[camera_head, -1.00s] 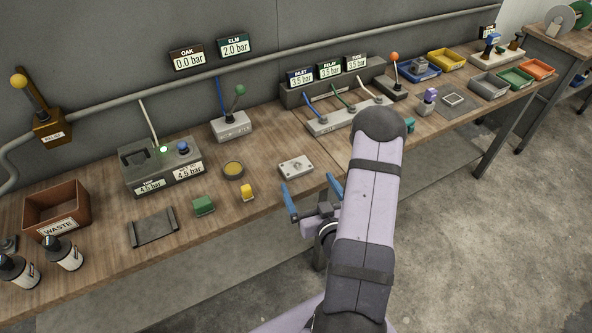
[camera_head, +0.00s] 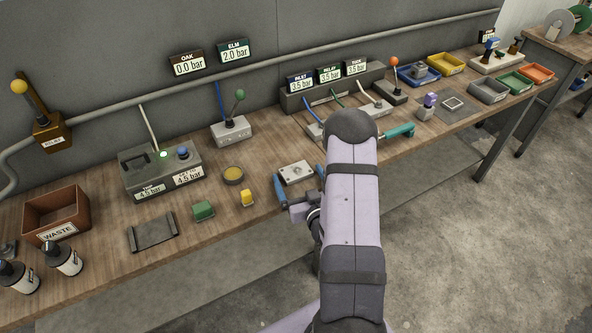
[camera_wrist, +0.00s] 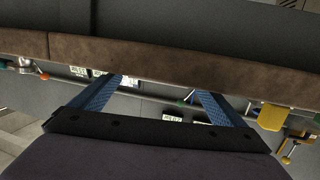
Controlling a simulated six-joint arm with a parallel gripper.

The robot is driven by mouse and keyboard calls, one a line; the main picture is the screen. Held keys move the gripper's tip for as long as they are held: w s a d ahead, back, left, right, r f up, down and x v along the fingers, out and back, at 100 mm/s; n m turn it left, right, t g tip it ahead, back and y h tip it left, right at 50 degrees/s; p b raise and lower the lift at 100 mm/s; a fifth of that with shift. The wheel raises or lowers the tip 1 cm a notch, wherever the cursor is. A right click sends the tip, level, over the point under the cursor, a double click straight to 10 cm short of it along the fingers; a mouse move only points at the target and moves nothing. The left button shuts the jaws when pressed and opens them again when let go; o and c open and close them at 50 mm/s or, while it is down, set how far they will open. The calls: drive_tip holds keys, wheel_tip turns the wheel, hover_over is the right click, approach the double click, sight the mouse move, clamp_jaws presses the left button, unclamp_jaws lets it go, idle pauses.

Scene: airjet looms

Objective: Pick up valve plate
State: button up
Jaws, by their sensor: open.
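The valve plate (camera_head: 296,172) is a pale metal block with dark holes, lying flat near the bench's front edge in the head view. My gripper (camera_head: 298,177) is open, its blue fingers at the plate's front, one toward each side. I cannot tell whether they touch it or how high they are. In the wrist view my open gripper (camera_wrist: 160,90) faces the bench edge (camera_wrist: 170,72), and I cannot make out the plate there.
A lever unit (camera_head: 232,130) stands behind. A teal-handled tool (camera_head: 398,132) lies to the right, beyond my arm.

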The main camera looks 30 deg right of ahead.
sight(299, 177)
drive_tip(key=shift+w, duration=0.25)
drive_tip(key=shift+c, duration=0.7)
drive_tip(key=c, duration=1.2)
drive_tip(key=shift+c, duration=0.4)
drive_tip(key=shift+r, duration=0.15)
wheel_tip(299, 177, up, 10)
